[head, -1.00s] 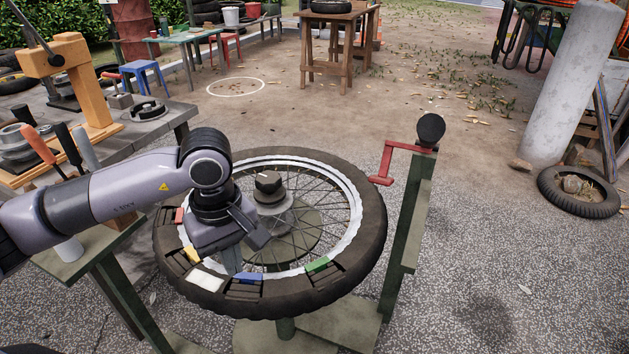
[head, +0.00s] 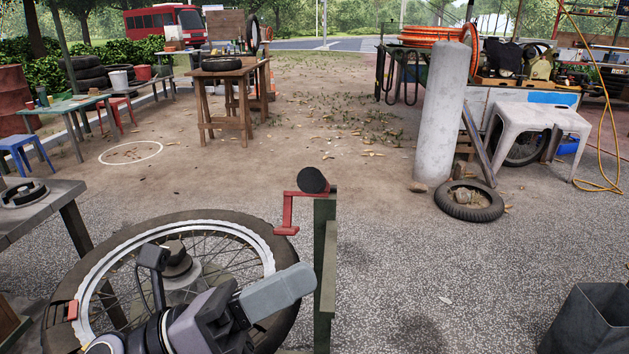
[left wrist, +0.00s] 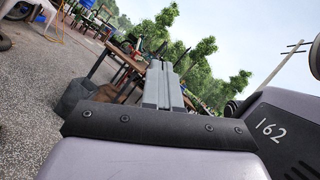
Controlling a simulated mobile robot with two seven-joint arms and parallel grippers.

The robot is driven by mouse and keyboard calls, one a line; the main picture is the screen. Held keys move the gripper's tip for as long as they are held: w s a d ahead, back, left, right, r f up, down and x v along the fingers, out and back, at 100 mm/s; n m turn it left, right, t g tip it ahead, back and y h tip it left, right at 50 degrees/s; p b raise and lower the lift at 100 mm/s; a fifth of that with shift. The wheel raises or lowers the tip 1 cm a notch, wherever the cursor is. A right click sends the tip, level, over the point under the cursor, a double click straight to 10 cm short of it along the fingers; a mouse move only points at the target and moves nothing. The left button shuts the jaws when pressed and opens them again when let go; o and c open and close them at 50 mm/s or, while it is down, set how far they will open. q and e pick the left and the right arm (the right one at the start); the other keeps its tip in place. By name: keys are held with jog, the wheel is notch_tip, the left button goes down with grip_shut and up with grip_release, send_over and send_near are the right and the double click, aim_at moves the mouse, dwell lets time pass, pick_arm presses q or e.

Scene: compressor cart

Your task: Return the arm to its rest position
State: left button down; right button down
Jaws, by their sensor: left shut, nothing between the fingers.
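My left gripper (head: 277,292) is at the bottom of the head view, in front of the spoked wheel. Its grey fingers are together, with nothing between them, and point right and slightly up. The fingers also show shut in the left wrist view (left wrist: 164,86), against trees and sky. The wheel (head: 213,218) lies flat on its stand, partly hidden by my left arm and cut off by the frame's bottom edge. A red piece (head: 72,310) sits at its left rim. My right gripper is not in view.
A green post (head: 325,265) with a red crank (head: 287,212) stands right of the wheel. A workbench edge (head: 60,196) is at left. A grey bin (head: 590,322) stands at bottom right. A tyre (head: 469,212) lies beside a concrete pillar (head: 443,115). The ground between is mostly clear.

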pick_arm(q)
jog(key=w+a+f+n+t+y, duration=0.2)
jog(key=a+f+n+t+y, duration=0.25)
jog(key=n, duration=0.55)
jog(key=w+a+f+n+t+y, duration=0.25)
jog(key=a+n+y, duration=0.45)
jog(key=n, duration=0.4)
jog(key=w+a+f+n+t+y, duration=0.3)
jog(key=a+n+t+y, duration=0.15)
jog(key=n+y, duration=0.4)
jog(key=s+a+f+n+g+y, duration=0.1)
jog(key=s+a+f+n+g, duration=0.1)
jog(key=s+f+n+g, duration=0.3)
jog(key=s+a+f+n+g+y, duration=0.1)
jog(key=a+f+n, duration=0.15)
jog(key=f, duration=0.45)
jog(key=s+f+n+g+h, duration=0.1)
jog(key=s+f+n+g, duration=0.3)
jog(key=s, duration=0.4)
jog(key=s+f+n+g, duration=0.1)
jog(key=s+f+g, duration=0.4)
jog(key=s, duration=0.2)
jog(key=w+d+f+t+h, duration=0.2)
jog(key=w+d+f+t, duration=0.2)
jog(key=w+f+t, duration=0.3)
notch_tip(320, 180, up, 12)
jog(key=a+p, duration=0.1)
jog(key=p, duration=1.3)
